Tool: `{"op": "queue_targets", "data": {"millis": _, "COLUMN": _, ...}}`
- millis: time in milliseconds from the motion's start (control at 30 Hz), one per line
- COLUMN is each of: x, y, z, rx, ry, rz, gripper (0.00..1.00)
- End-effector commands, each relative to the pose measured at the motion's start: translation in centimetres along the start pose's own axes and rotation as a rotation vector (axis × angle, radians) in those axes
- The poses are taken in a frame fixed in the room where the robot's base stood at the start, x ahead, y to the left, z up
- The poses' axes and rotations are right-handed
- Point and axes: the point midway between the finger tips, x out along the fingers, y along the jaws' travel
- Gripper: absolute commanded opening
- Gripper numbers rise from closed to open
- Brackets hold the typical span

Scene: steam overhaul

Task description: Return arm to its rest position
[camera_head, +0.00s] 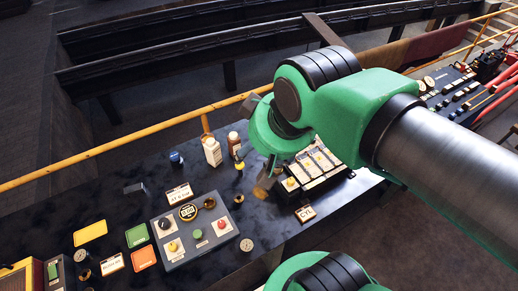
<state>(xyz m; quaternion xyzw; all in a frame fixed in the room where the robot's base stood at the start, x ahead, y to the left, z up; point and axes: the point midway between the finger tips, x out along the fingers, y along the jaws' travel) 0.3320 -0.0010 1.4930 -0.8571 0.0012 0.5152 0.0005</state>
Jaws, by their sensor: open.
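My green and grey arm reaches in from the right above a dark workbench (215,262). My gripper (267,172) shows only in part below the green wrist, over the bench near a block of pale keys or switches (318,163). It is open, and I see nothing held in it. The wrist hides part of its fingers and the bench behind. I cannot tell whether the fingertips touch anything.
A grey control panel (175,252) with knobs, coloured cards (90,233), bottles (212,151) and small labels stand on the bench. A yellow rail (110,145) runs along its back edge. A second panel (455,95) with red levers stands at the right.

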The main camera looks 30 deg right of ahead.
Motion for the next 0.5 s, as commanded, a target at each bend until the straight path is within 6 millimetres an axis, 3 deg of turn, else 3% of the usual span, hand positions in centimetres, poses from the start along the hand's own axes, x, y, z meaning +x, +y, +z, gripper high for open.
{"op": "queue_targets", "data": {"millis": 500, "x": 0.18, "y": -0.09, "z": 0.67, "rx": -0.002, "ry": 0.003, "rz": -0.001, "gripper": 0.63}}
